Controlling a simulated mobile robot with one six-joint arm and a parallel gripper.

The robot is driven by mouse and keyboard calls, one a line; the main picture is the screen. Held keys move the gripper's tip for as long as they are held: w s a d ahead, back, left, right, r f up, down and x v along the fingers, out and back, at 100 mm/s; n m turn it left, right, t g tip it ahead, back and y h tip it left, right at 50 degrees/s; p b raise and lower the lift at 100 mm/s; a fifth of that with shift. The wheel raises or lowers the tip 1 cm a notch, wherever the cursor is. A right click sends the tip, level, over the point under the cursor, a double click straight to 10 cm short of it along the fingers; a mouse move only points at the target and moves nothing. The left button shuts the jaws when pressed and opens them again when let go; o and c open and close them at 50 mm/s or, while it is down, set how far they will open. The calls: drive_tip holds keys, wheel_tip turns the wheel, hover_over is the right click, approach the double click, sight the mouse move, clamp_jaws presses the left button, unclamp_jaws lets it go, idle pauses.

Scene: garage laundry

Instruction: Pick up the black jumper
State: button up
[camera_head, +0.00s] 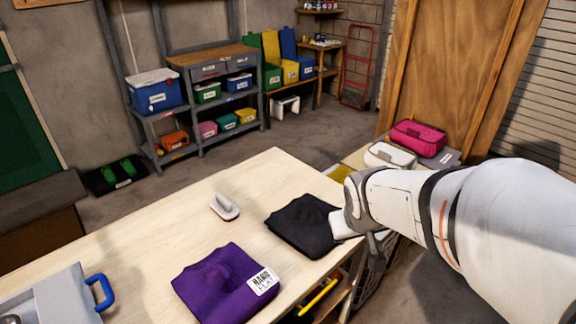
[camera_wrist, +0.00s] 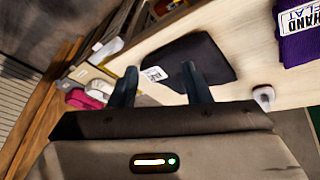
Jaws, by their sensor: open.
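The black jumper (camera_head: 299,224) lies folded flat on the light wooden table, near its right edge. In the wrist view the black jumper (camera_wrist: 205,60) shows a white label (camera_wrist: 154,74) on one edge. I cannot tell whether the fingers touch the cloth.
A purple folded garment (camera_head: 226,285) with a white tag lies at the table's front. A white iron-like object (camera_head: 224,207) stands left of the jumper. A grey box with a blue handle (camera_head: 100,291) is at the left. The table (camera_head: 150,235) is bare between them.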

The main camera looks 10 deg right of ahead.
sight(314, 211)
drive_tip(key=w+d+f+n+t+y+p, duration=0.1)
drive_tip(key=w+f+p, duration=0.1)
drive_tip(key=w, duration=0.3)
drive_tip(key=w+d+f+n+t+y+p, duration=0.1)
drive_tip(key=w+f+n+t, duration=0.1)
drive_tip(key=w, duration=0.3)
drive_tip(key=w+d+f+n+t+y+p, duration=0.1)
drive_tip(key=w+f+n+t+y+p, duration=0.1)
drive_tip(key=w, duration=0.3)
drive_tip(key=shift+w+d+f+p, duration=0.1)
drive_tip(key=shift+w+f+p, duration=0.15)
drive_tip(key=shift+p, duration=0.1)
drive_tip(key=a+y, duration=0.1)
drive_tip(key=a+f+n+y+p, duration=0.1)
drive_tip(key=f+y, duration=0.1)
drive_tip(key=y, duration=0.1)
drive_tip(key=shift+s+a+t+p, duration=0.35)
drive_tip(key=shift+a+t+p, duration=0.05)
drive_tip(key=shift+s+a+f+n+y, duration=0.1)
drive_tip(key=shift+s+a+n+y, duration=0.25)
drive_tip(key=shift+y, duration=0.35)
drive_tip(key=shift+w+a+f, duration=0.1)
drive_tip(key=shift+w+a, duration=0.15)
drive_tip(key=shift+a, duration=0.05)
drive_tip(key=p+x, duration=0.3)
drive_tip(key=x, duration=0.4)
drive_tip(key=shift+w, duration=0.1)
drive_tip(key=shift+c, duration=0.4)
